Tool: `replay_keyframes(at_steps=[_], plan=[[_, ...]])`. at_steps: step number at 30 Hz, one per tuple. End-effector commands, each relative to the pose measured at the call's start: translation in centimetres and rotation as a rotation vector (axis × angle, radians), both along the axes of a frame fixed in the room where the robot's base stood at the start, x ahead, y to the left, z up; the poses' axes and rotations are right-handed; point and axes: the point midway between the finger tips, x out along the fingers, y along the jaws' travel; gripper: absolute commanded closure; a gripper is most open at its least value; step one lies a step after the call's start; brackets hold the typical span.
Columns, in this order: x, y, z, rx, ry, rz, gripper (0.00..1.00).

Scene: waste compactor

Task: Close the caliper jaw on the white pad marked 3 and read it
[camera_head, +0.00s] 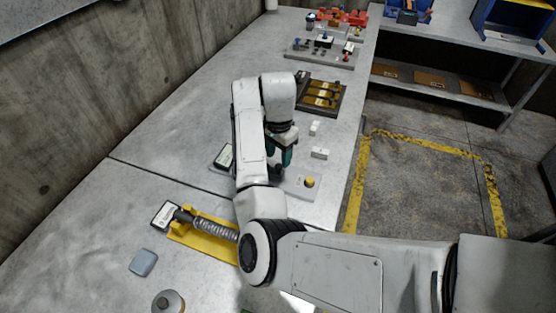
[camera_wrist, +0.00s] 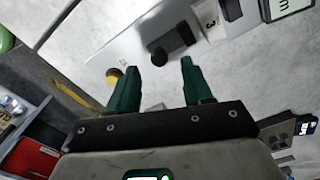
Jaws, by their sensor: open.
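The caliper is a light grey plate (camera_head: 293,188) with a yellow button (camera_head: 309,182) at its near right end. In the wrist view, the plate carries a dark sliding jaw (camera_wrist: 178,38) with a round dark knob (camera_wrist: 159,56). My arm hides the plate's middle in the head view.
Two small white blocks (camera_head: 319,153) stand on the bench right of my gripper. A dark tray with gold bars (camera_head: 321,94) lies behind. A yellow holder with a spring (camera_head: 204,232) is at the front left. Bare bench (camera_head: 170,125) lies to the left.

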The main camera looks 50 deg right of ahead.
Motion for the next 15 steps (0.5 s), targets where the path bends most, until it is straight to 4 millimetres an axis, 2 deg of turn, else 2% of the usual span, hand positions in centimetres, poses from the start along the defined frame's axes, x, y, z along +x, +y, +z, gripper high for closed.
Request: replay_keyframes(at_steps=[6, 15], plan=[[0.0, 0.0, -2.7, 0.001, 0.002, 0.001, 0.50], [0.0, 0.0, -3.6, 0.000, 0.000, 0.000, 0.50]])
